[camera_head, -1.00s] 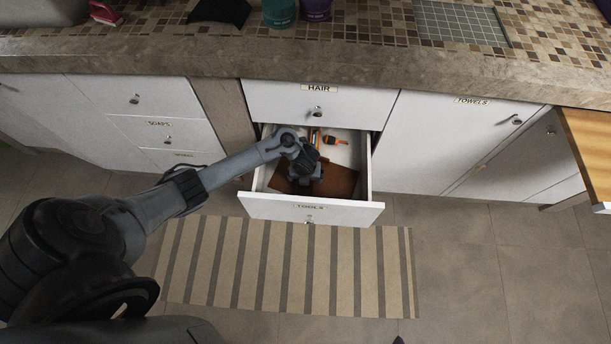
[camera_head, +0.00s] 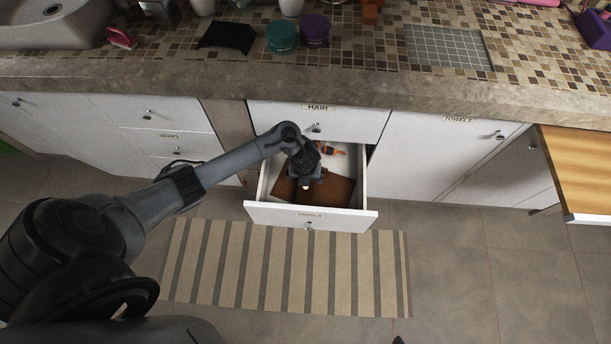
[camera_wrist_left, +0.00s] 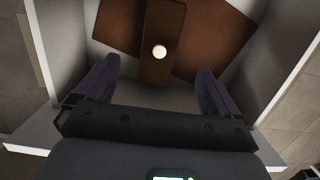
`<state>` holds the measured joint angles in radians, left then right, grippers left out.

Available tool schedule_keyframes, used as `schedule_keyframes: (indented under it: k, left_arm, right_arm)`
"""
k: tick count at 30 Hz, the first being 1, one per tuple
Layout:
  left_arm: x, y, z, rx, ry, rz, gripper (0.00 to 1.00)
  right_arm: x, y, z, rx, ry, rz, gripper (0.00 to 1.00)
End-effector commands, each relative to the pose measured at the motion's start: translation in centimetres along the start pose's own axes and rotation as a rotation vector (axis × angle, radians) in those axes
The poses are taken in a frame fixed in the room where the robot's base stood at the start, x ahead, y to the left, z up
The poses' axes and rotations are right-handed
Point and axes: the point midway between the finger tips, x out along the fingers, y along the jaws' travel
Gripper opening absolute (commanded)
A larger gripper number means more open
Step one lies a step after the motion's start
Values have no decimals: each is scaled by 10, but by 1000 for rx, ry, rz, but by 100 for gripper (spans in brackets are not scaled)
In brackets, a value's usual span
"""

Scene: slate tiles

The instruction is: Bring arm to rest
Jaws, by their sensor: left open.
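My left gripper (camera_head: 305,182) reaches from the left over the open tools drawer (camera_head: 349,216). In the left wrist view the gripper (camera_wrist_left: 152,92) has its two dark fingers spread wide apart, with nothing held between them. Below and ahead of the fingers is a brown item (camera_wrist_left: 163,28) with a round white spot, lying over wider brown flat pieces (camera_wrist_left: 212,38) in the drawer. The brown flat piece also shows in the head view (camera_head: 338,190), partly hidden by my gripper. My right gripper is not in view.
An orange and black tool (camera_head: 329,149) lies at the back of the drawer. The closed hair drawer (camera_head: 355,122) is above it. The stone counter (camera_head: 440,92) overhangs, holding a black tray (camera_head: 228,37) and teal (camera_head: 281,37) and purple (camera_head: 315,29) containers. A striped rug (camera_head: 275,275) lies below.

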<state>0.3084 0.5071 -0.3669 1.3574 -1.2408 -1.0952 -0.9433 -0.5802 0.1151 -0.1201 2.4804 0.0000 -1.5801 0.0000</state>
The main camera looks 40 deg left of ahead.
Motion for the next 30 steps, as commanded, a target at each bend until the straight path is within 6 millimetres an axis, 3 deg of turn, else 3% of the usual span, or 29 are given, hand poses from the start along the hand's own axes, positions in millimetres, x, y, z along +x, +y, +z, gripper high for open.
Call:
schedule_keyframes:
  k: [4,20,30]
  left_arm:
    - [-9,0,0,1,0,0,96]
    - [-12,0,0,0,0,0,96]
    - [-61,0,7,0,0,0,96]
  right_arm:
    - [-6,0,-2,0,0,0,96]
    - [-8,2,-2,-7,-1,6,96]
    - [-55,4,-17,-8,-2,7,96]
